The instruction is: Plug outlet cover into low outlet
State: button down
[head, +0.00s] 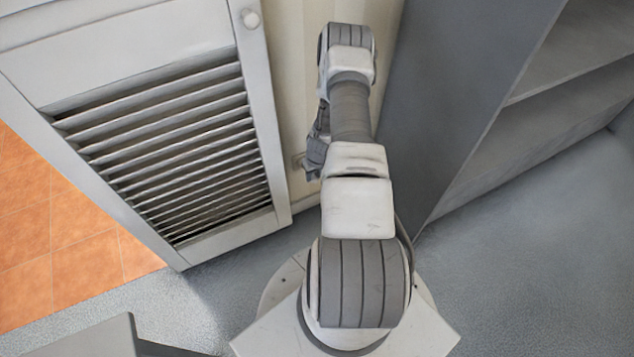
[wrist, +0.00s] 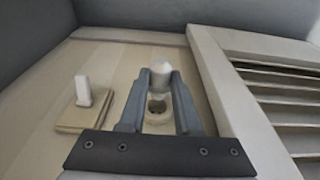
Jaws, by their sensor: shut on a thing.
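My gripper (wrist: 160,85) is shut on a small pale thing, which I take to be the outlet cover (wrist: 161,67). Its white rounded end shows between the fingertips. A tan round part with a dark centre shows lower between the fingers; I cannot tell whether it belongs to the cover. A beige square plate (wrist: 84,112), which looks like the low outlet, is on the wall left of the fingers in the wrist view. A white peg stands out from it. In the head view the gripper (head: 316,150) is partly hidden by my arm, close to the wall plate (head: 298,160).
A louvred door (head: 170,150) stands to the left of my arm, and its frame is close to the gripper in the wrist view (wrist: 240,90). A grey shelf unit (head: 450,90) stands to the right. Grey floor (head: 540,220) is clear at the right.

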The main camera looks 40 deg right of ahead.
jog(key=shift+w+d, duration=0.1)
jog(key=shift+w, duration=0.4)
jog(key=shift+b, duration=0.7)
dwell(1.5)
jog(key=shift+w+d+b, duration=0.15)
jog(key=shift+w+b, duration=0.2)
jog(key=shift+w, duration=0.1)
jog(key=shift+w, duration=0.3)
jog(key=shift+w+d+b, duration=0.2)
jog(key=shift+w+b, duration=0.4)
jog(key=shift+b, duration=0.1)
jog(key=c, duration=0.5)
grip_release()
jog(key=shift+r, duration=0.1)
